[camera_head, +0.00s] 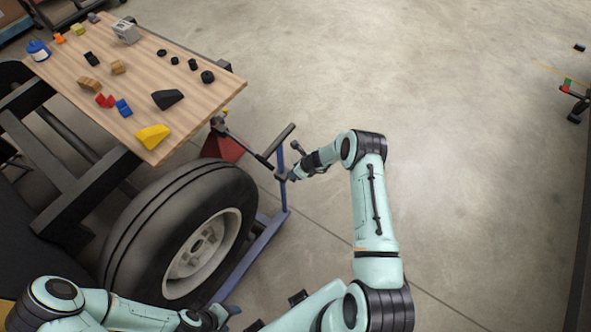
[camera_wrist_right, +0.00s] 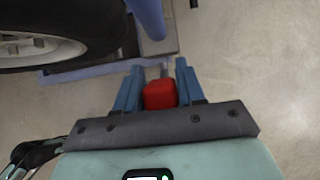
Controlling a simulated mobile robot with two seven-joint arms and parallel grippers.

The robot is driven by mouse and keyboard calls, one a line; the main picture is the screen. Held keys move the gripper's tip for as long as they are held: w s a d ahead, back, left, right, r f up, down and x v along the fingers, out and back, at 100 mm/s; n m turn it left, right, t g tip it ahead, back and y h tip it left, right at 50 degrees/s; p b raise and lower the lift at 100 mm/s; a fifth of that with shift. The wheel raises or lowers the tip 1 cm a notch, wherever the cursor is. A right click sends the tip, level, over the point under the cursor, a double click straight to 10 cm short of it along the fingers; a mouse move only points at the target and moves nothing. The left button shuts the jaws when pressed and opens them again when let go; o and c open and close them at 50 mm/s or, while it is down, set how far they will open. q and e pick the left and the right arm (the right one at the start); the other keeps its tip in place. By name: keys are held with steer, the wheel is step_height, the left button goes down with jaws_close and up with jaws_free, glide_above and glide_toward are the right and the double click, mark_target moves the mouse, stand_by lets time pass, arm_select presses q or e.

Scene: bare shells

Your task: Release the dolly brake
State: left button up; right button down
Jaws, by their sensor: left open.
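The dolly (camera_head: 245,262) is a blue metal frame on the floor along the big tyre. Its blue bars also show at the top of the right wrist view (camera_wrist_right: 150,15). In that view a red block-shaped handle (camera_wrist_right: 160,95), which looks like the brake, sits between the blue fingers of my right gripper (camera_wrist_right: 159,78). It fills most of the gap; whether the fingers press on it is unclear. In the head view my right gripper (camera_head: 287,176) is small beside the dolly's upright. My left gripper (camera_head: 222,314) is open at the bottom, near the tyre's lower side.
The large wheel (camera_head: 140,225) stands beside the dolly under a dark frame. A wooden tabletop (camera_head: 140,70) with several small blocks and black pieces is at the upper left. A red wedge-shaped stand (camera_head: 222,147) is behind the tyre.

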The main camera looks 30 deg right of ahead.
steer(key=c, duration=0.8)
jaws_free()
steer(key=shift+w+r, duration=0.2)
steer(key=shift+w, duration=0.05)
steer(key=shift+o, duration=0.2)
steer(key=shift+f, duration=0.15)
steer(key=shift+s, duration=0.1)
steer(key=v, duration=1.3)
steer(key=shift+r+b, duration=0.2)
steer(key=shift+b, duration=0.2)
steer(key=shift+c, duration=0.3)
